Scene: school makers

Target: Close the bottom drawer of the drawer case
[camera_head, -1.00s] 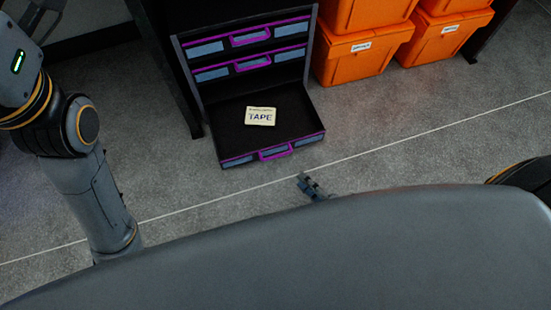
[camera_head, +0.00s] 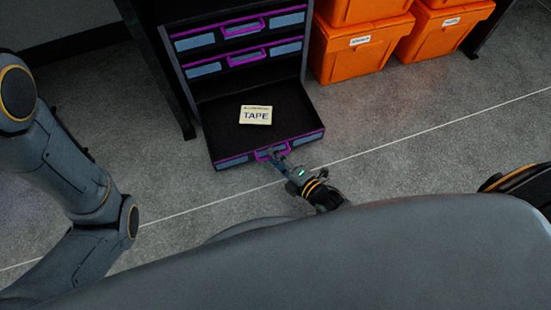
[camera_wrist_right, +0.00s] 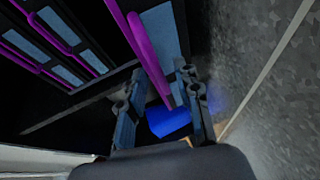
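The drawer case (camera_head: 188,60) is dark with purple-edged drawers and stands at the top left of centre in the head view. Its bottom drawer (camera_head: 212,118) is pulled out, with a cream box marked TAPE (camera_head: 256,115) lying inside. My right gripper (camera_head: 276,160) is at the front of this drawer, by its purple handle (camera_head: 263,155). In the right wrist view, the fingers of my right gripper (camera_wrist_right: 160,84) are apart, with the purple handle (camera_wrist_right: 150,58) running between them. I cannot tell whether they touch it. My left arm shows at the left; its gripper is out of view.
Orange bins (camera_head: 357,52) with white labels are stacked to the right of the case. A dark upright post (camera_head: 172,90) stands at its left.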

